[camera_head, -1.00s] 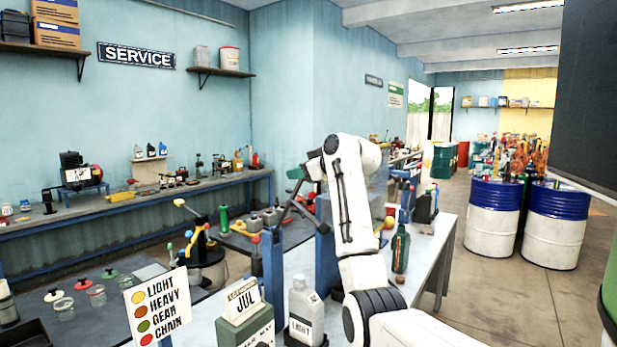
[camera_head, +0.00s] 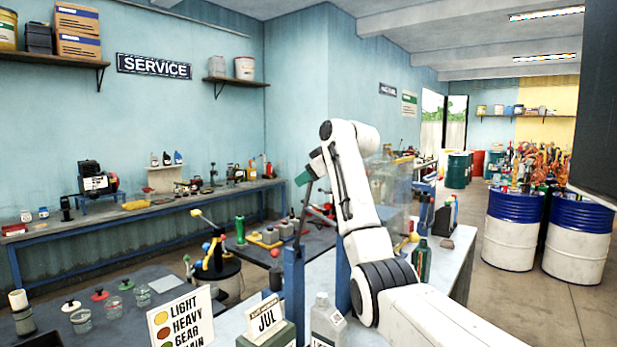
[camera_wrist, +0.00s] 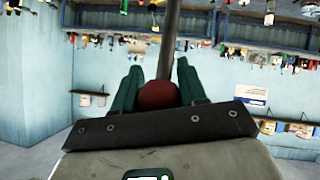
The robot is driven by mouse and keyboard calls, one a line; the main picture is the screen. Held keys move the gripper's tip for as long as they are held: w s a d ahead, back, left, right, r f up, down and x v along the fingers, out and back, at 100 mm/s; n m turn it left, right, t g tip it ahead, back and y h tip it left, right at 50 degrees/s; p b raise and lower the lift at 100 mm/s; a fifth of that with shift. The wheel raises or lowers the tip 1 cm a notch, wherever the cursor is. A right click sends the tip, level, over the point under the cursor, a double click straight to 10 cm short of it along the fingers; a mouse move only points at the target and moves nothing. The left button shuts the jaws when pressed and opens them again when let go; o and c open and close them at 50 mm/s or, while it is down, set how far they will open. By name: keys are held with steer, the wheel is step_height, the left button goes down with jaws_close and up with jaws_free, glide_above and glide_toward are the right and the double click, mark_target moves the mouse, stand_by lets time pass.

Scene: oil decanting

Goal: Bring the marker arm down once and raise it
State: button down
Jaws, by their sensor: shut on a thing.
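My gripper (camera_head: 304,177) is above the bench in the head view, at the end of my raised white arm. In the wrist view its green fingers (camera_wrist: 157,76) are shut around a red ball knob (camera_wrist: 158,95). A grey rod (camera_wrist: 170,45) runs from the knob away between the fingers; I take it for the marker arm. In the head view a dark rod (camera_head: 303,210) slopes down from my gripper toward a blue post (camera_head: 293,270). The knob is hidden there by the fingers, and the rod's lower end is hard to make out.
A colour-list sign (camera_head: 186,318), a JUL calendar block (camera_head: 266,318) and a grey jug (camera_head: 326,322) crowd the near bench. A green bottle (camera_head: 421,260) stands right of my arm. Blue-and-white drums (camera_head: 514,230) stand on the floor at right.

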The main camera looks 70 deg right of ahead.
steer(key=shift+w+f, duration=0.1)
steer(key=shift+f, duration=0.5)
steer(key=c, duration=1)
jaws_free()
steer(key=o, duration=0.4)
steer(key=shift+w+r, duration=0.1)
steer(key=shift+c, duration=0.2)
steer(key=shift+r, duration=0.15)
steer(key=shift+s+r, duration=0.15)
steer(key=shift+s, duration=0.1)
steer(key=b+v, duration=0.3)
steer(key=v, duration=0.7)
steer(key=shift+b, duration=0.4)
steer(key=shift+s+a+r, duration=0.1)
steer(key=shift+s, duration=0.05)
